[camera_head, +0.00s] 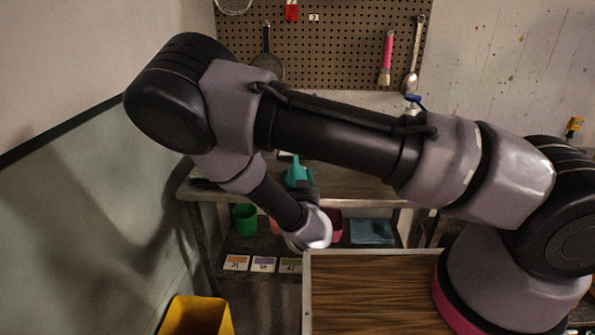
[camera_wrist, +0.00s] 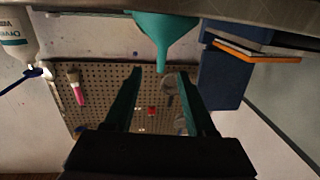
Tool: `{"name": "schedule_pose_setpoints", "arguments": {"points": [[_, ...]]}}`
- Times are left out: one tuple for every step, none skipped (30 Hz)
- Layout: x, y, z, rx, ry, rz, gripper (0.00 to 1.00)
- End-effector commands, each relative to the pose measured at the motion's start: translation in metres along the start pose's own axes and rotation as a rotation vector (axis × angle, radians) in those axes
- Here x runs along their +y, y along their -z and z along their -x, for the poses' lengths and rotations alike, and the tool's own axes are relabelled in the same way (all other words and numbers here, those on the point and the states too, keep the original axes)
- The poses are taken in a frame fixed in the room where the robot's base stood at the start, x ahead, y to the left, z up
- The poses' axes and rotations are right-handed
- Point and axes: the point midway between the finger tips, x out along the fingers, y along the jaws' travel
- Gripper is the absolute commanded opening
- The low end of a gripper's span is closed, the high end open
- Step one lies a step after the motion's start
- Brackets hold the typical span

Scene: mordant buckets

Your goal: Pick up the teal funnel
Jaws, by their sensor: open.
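The teal funnel (camera_head: 298,173) stands on the back workbench in the head view, just beyond my wrist, which hides its lower part. In the wrist view the scene appears upside down, and the funnel (camera_wrist: 163,36) shows at the top centre with its spout pointing down the picture. My gripper (camera_wrist: 160,73) is open and empty, with one finger on each side of the picture. The spout's tip appears between the fingertips; I cannot tell how much depth separates them. In the head view my forearm and wrist mostly hide the gripper.
The workbench (camera_head: 345,186) has a shelf below with a green bucket (camera_head: 245,217). In the wrist view, a dark blue box (camera_wrist: 222,77) is right of the funnel and a white bottle (camera_wrist: 17,35) far left. A pegboard (camera_head: 340,40) hangs behind; a yellow bin (camera_head: 197,316) stands in front.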

Motion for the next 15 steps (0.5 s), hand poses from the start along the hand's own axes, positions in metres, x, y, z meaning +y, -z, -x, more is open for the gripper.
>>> {"name": "schedule_pose_setpoints", "arguments": {"points": [[0.002,0.001,-0.01,0.002,-0.006,-0.002,0.56],[0.002,0.001,-0.015,0.002,-0.006,-0.002,0.56],[0.002,0.001,-0.022,0.001,-0.006,-0.003,0.56],[0.002,0.001,-0.026,0.001,-0.006,-0.003,0.56],[0.002,0.001,-0.03,0.0,-0.006,-0.003,0.56],[0.001,0.001,-0.035,0.0,-0.005,-0.002,0.56],[0.001,0.001,-0.037,0.0,-0.005,-0.002,0.56],[0.002,0.001,-0.04,0.0,-0.005,-0.001,0.56],[0.002,0.001,-0.042,-0.001,-0.004,-0.001,0.56],[0.001,0.001,-0.043,-0.001,-0.004,-0.001,0.56],[0.001,0.001,-0.046,-0.001,-0.004,-0.001,0.56],[0.001,0.001,-0.05,0.0,-0.004,-0.003,0.56],[0.0,0.002,-0.054,0.0,-0.005,-0.004,0.56],[0.0,0.002,-0.058,0.0,-0.006,-0.004,0.56],[-0.001,0.002,-0.065,0.0,-0.006,-0.004,0.56]]}}
